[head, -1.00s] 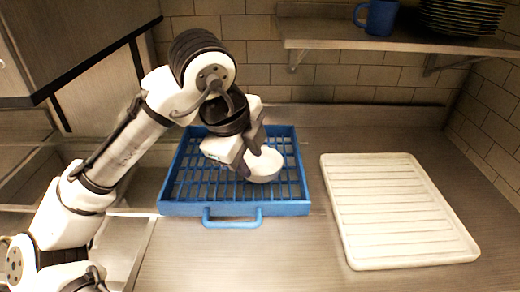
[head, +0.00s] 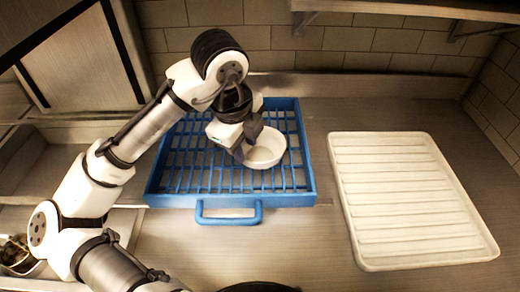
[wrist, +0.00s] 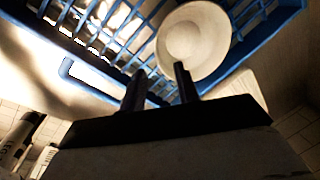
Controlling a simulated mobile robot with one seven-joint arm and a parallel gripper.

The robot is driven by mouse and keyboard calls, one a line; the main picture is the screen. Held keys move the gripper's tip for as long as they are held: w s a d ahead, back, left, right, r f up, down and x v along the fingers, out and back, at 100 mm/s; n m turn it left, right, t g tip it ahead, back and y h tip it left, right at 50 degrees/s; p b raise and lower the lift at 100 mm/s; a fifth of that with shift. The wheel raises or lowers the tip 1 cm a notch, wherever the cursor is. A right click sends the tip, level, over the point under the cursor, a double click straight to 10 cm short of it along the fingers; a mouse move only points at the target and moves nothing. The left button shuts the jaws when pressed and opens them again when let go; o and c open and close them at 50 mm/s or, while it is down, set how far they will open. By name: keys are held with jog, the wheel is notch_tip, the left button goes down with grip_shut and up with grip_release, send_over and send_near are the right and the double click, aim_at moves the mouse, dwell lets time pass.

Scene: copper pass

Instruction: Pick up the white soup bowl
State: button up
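The white soup bowl (head: 268,150) sits upright in the right part of the blue rack (head: 228,200), its hollow facing up. It also shows in the wrist view (wrist: 198,38). My gripper (head: 247,146) is at the bowl's left side, pointing down. In the wrist view my gripper's two fingers (wrist: 160,70) are apart. One finger overlaps the bowl's near edge and the other lies outside the bowl, over the rack. The bowl's left edge is partly hidden by the gripper in the head view, and I cannot tell whether a finger touches it.
A white ribbed tray (head: 410,200) lies on the counter to the right, empty. Bare counter (head: 300,245) lies in front of the rack. The rack's blue handle (head: 229,219) sticks out toward me. A shelf (head: 420,8) overhangs the back right, and a tiled wall stands behind.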

aim_at(247, 160)
jog(key=shift+p+x, duration=0.65)
jog(key=shift+x, duration=2.5)
jog(key=shift+a, duration=0.1)
grip_shut()
